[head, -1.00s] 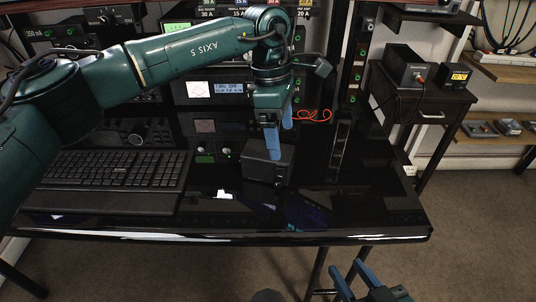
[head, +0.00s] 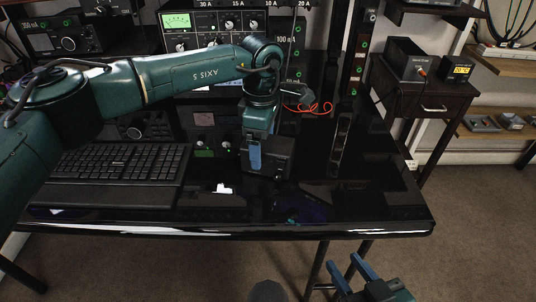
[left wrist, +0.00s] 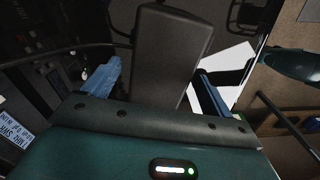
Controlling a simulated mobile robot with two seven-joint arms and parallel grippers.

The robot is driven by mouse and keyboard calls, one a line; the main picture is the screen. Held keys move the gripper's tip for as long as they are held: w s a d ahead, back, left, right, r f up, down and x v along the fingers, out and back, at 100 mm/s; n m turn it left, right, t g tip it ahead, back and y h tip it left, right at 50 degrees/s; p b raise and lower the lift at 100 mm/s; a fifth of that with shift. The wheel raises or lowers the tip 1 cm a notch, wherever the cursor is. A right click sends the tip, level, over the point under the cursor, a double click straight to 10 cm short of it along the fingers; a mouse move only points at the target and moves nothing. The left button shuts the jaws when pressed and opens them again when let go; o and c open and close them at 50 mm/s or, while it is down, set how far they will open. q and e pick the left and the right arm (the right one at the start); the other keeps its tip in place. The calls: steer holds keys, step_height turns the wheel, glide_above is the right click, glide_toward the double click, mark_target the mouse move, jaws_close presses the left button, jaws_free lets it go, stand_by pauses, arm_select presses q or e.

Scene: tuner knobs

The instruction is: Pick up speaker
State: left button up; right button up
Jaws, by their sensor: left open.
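The speaker, a small black box (head: 275,163), stands on the glossy black desk right of the keyboard. My left gripper (head: 258,158) is low at the box, with one blue finger in front of its left part; the other finger is hidden in the head view. In the left wrist view the box (left wrist: 168,50) shows between the two spread fingers (left wrist: 155,82), with no clear contact on either side. My right gripper (head: 350,268) is open and empty, below the desk's front edge at the bottom of the head view.
A black keyboard (head: 120,165) lies left of the box. Racks of radio gear (head: 215,30) stand behind it, with a red coiled cable (head: 308,108) at the right. The desk (head: 370,195) is clear to the right.

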arm_select(q)
step_height(320, 180, down, 3)
steer(key=shift+f, duration=0.1)
steer(key=c, duration=1.1)
steer(key=shift+o, duration=0.2)
step_height(320, 180, up, 10)
steer(key=shift+r+p, duration=0.2)
steer(key=shift+p, duration=0.15)
steer(key=shift+f, duration=0.2)
